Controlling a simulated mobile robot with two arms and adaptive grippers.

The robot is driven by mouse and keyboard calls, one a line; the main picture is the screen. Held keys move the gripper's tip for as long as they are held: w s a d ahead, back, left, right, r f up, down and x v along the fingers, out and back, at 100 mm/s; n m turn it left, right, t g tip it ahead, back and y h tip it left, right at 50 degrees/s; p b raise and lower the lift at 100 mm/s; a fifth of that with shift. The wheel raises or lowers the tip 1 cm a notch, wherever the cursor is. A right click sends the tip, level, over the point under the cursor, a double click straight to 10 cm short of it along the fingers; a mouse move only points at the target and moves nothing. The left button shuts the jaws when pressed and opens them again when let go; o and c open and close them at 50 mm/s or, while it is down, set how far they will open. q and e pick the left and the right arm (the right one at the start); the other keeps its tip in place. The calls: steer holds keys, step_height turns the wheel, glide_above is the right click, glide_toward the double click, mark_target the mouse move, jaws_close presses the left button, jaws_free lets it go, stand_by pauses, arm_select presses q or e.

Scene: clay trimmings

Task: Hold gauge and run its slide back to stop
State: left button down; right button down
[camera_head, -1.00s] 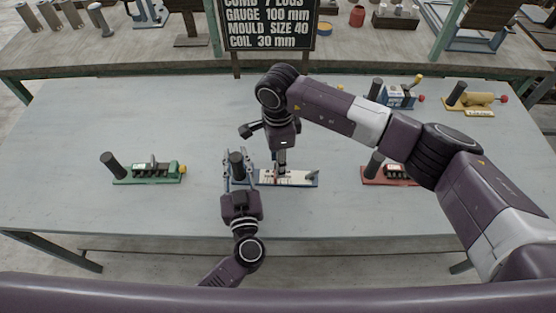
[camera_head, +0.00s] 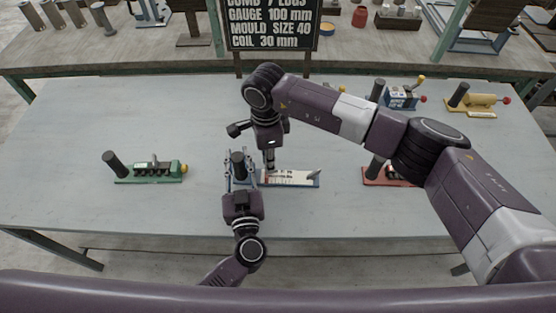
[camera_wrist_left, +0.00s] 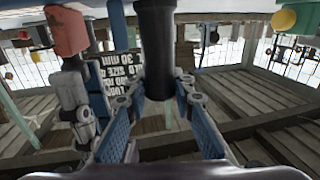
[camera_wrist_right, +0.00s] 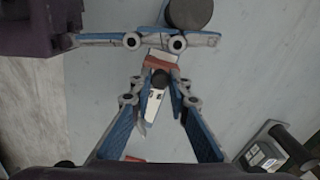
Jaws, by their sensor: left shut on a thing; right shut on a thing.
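The gauge (camera_head: 292,178) lies on the table with a white scale face, a blue edge and a dark upright handle (camera_head: 238,163) at its left end. My left gripper (camera_head: 239,172) is shut around this handle, which stands between its pads in the left wrist view (camera_wrist_left: 155,50). My right gripper (camera_head: 270,166) points down, shut on the dark knob (camera_wrist_right: 160,79) of the slide. The slide's reddish block (camera_wrist_right: 161,60) shows just beyond the knob in the right wrist view, close to my left gripper's fingers. The right gripper partly hides the slide in the head view.
A green device (camera_head: 150,172) stands to the left and a red one (camera_head: 380,178) to the right, partly behind my right arm. A blue device (camera_head: 402,97) and a yellow one (camera_head: 478,101) stand at the back right. A lettered sign (camera_head: 270,25) stands behind.

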arm_select(q)
steer(key=shift+d, duration=0.1)
arm_select(e)
steer(key=shift+a, duration=0.35)
steer(key=c, duration=1.8)
jaws_free()
steer(key=shift+d, duration=0.1)
steer(key=shift+r, duration=0.15)
steer(key=shift+r, duration=0.3)
step_height(320, 180, up, 11)
steer(key=shift+r, duration=0.1)
arm_select(q)
steer(key=c, duration=1.6)
jaws_free()
